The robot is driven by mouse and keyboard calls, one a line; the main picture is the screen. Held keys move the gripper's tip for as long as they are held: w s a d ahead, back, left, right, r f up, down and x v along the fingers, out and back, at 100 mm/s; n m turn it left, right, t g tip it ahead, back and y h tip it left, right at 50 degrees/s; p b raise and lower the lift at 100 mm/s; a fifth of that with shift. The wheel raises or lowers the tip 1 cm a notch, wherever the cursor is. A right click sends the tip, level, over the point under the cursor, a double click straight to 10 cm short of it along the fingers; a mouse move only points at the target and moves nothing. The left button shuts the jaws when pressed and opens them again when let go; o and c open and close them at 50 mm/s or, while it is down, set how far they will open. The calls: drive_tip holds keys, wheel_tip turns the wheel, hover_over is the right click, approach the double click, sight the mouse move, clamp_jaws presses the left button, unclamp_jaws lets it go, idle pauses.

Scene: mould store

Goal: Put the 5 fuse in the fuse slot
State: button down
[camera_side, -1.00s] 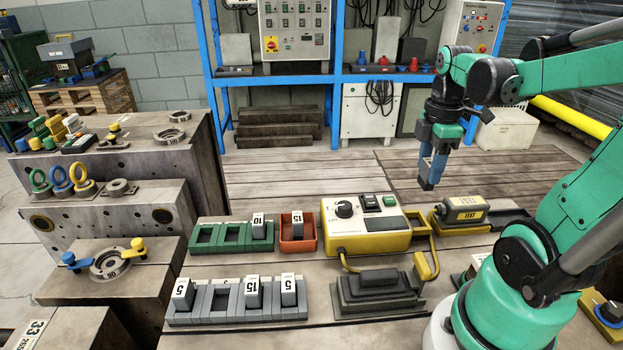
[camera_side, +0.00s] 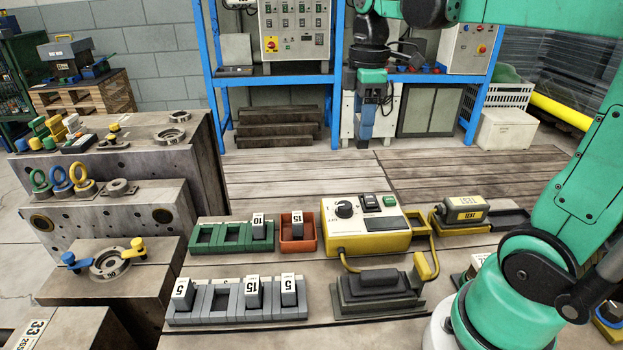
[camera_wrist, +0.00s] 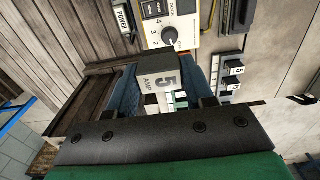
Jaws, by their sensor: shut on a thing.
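My gripper (camera_side: 366,138) is raised over the wooden floor behind the bench in the side view. It is shut on a dark fuse marked 5 AMP (camera_wrist: 162,82), which shows between the blue fingers (camera_wrist: 160,92) in the wrist view. The grey rack (camera_side: 237,318) has an empty slot (camera_side: 213,303) between a fuse marked 5 (camera_side: 181,288) and a fuse marked 15 (camera_side: 252,290); another fuse (camera_side: 288,287) stands at its right end. The green rack (camera_side: 232,248) has two empty slots and a fuse marked 10 (camera_side: 258,222). I cannot tell which slot is the task's.
A red tray (camera_side: 298,246) holds a fuse marked 15. The yellow tester (camera_side: 370,243) with dial stands right of it, also seen in the wrist view (camera_wrist: 172,22). A TEST block (camera_side: 462,208) and a dark stepped block (camera_side: 378,285) stand nearby. Steel mould blocks (camera_side: 115,215) fill the left.

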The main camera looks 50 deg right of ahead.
drive_tip(key=w+a+f, duration=0.2)
drive_tip(key=a+f, duration=0.1)
drive_tip(key=a, duration=0.6)
drive_tip(key=w+a+f, duration=0.1)
drive_tip(key=a+f, duration=0.3)
drive_tip(key=a, duration=0.5)
drive_tip(key=w+a+f, duration=0.2)
drive_tip(key=a+f, duration=0.1)
drive_tip(key=a, duration=0.7)
drive_tip(key=shift+s+d+f, duration=0.1)
drive_tip(key=shift+d+f, duration=0.05)
drive_tip(key=shift+f, duration=1.15)
drive_tip(key=shift+s+d+f, duration=0.1)
drive_tip(key=shift+d+f, duration=0.05)
drive_tip(key=shift+f, duration=1.15)
drive_tip(key=shift+f, duration=1)
drive_tip(key=shift+c, duration=1.3)
unclamp_jaws()
drive_tip(key=shift+r, duration=0.1)
wheel_tip(320, 180, up, 7)
drive_tip(key=shift+r, duration=0.2)
